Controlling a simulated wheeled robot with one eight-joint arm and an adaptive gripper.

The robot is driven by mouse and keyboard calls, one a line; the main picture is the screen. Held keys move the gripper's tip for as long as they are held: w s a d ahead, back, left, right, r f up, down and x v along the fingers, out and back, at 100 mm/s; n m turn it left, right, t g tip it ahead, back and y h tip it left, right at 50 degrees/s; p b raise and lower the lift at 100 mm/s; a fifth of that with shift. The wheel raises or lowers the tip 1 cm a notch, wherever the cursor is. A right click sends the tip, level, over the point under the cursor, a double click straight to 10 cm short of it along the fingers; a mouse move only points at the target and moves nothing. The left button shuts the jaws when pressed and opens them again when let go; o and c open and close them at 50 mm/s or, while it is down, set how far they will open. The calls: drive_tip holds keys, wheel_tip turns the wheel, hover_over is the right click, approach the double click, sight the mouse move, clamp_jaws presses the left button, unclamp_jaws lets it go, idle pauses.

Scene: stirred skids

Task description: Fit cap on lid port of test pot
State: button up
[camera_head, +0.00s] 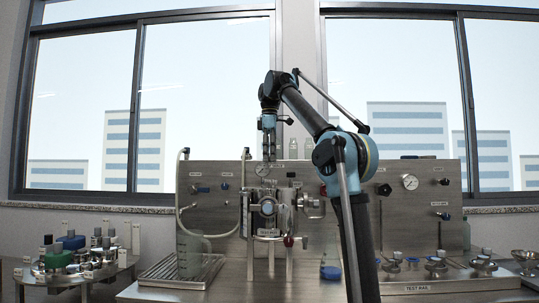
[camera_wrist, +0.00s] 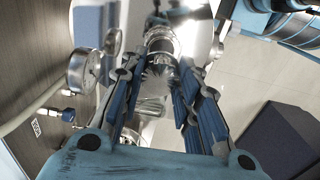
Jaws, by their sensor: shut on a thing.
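My gripper (camera_head: 268,150) points down in the head view, above the test pot (camera_head: 268,207) on the steel skid. In the wrist view my gripper (camera_wrist: 158,72) has its blue-padded fingers closed in on a shiny metal piece (camera_wrist: 155,85), which I take to be the cap. A round metal fitting (camera_wrist: 160,42) shows just beyond it, in line with the fingers. I cannot tell whether the held piece touches it. The lid port itself is not clearly made out in either view.
A pressure gauge (camera_wrist: 82,72) is close to the left finger in the wrist view. Pipes and a red-knobbed valve (camera_head: 289,241) crowd the pot. A clear jug (camera_head: 190,255) stands in a tray at left. A round table (camera_head: 75,272) holds several small parts.

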wheel_tip(320, 180, down, 4)
drive_tip(key=shift+f, duration=0.3)
drive_tip(key=shift+s+d, duration=0.1)
drive_tip(key=shift+s, duration=0.05)
idle(0.6)
drive_tip(key=shift+f, duration=0.75)
idle(1.0)
idle(0.5)
drive_tip(key=o, duration=1.6)
drive_tip(key=shift+r, duration=0.1)
